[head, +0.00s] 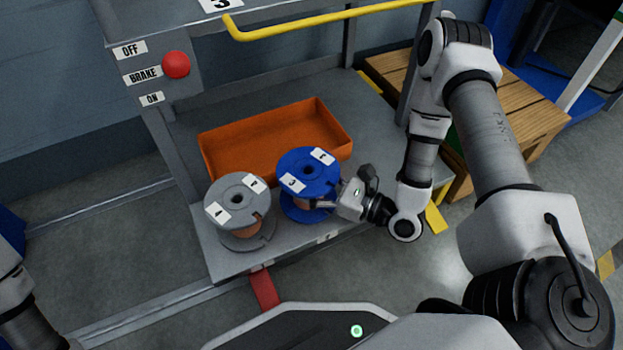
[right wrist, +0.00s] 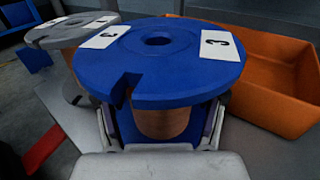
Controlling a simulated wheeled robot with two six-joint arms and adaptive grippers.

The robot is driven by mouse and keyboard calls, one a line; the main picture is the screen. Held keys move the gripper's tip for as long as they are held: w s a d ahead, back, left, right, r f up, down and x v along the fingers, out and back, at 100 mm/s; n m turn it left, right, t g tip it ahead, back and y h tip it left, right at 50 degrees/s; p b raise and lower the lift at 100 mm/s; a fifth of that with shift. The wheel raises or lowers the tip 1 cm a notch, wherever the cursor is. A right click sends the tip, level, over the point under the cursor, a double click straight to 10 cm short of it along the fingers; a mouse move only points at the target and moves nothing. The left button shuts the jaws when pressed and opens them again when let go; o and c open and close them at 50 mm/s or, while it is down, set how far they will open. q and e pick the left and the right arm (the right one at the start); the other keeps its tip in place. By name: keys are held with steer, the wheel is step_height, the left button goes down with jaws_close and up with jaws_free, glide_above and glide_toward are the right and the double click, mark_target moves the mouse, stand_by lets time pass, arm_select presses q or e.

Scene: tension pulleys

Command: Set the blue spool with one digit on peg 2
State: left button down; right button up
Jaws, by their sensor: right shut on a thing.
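The blue spool (head: 309,172) stands upright on the grey cart deck, or very near it; I cannot tell if it touches. It has two white labels on its top flange, at least one reading 3, and copper-coloured winding. My right gripper (head: 329,204) is shut on its near right side, below the top flange. The right wrist view shows the blue spool (right wrist: 155,60) large, with the gripper fingers (right wrist: 165,135) on both sides of the winding. Part of my left arm shows at the left edge; its gripper is out of view. No peg 2 is visible.
A grey spool (head: 240,211) labelled 4 stands close left of the blue one. An orange tray (head: 207,159) lies behind both. A post with a red brake button (head: 176,65) and a yellow rail (head: 330,19) rise behind. A wooden pallet (head: 530,122) is at right.

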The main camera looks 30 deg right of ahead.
steer(key=shift+f, duration=0.25)
stand_by(0.7)
steer(key=o, duration=1.7)
steer(key=shift+o, duration=0.2)
steer(key=shift+f, duration=0.1)
steer(key=v, duration=1.1)
steer(key=shift+w+d, duration=0.1)
steer(key=shift+w, duration=0.05)
steer(key=shift+s+d, duration=0.2)
steer(key=shift+s, duration=0.35)
